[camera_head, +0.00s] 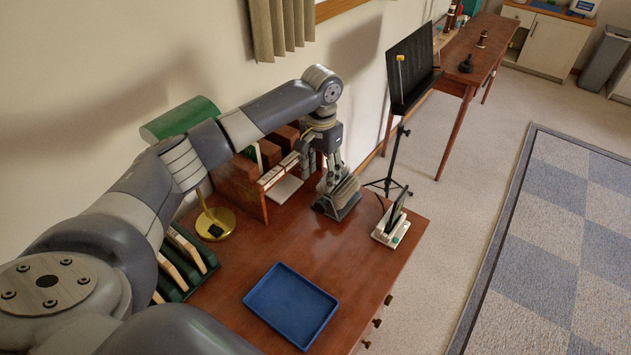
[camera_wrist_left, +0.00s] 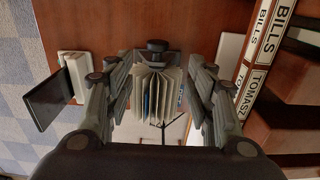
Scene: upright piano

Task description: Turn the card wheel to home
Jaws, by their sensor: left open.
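The card wheel (camera_head: 340,196) stands on the brown desk near its far end, a fan of pale cards in a dark base. In the left wrist view the card wheel (camera_wrist_left: 157,92) shows its spread cards and a dark knob (camera_wrist_left: 157,46) at the top. My left gripper (camera_head: 328,177) is over the card wheel, its fingers pointing down. In the left wrist view its open fingers (camera_wrist_left: 158,100) stand on both sides of the cards. I cannot tell whether they touch the cards. My right gripper is not in view.
A blue tray (camera_head: 291,304) lies on the desk. A phone on a white stand (camera_head: 391,228) is right of the wheel. A wooden organizer with labelled binders (camera_head: 262,178) and a green-shaded brass lamp (camera_head: 214,222) stand left. A music stand (camera_head: 410,75) is beyond the desk.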

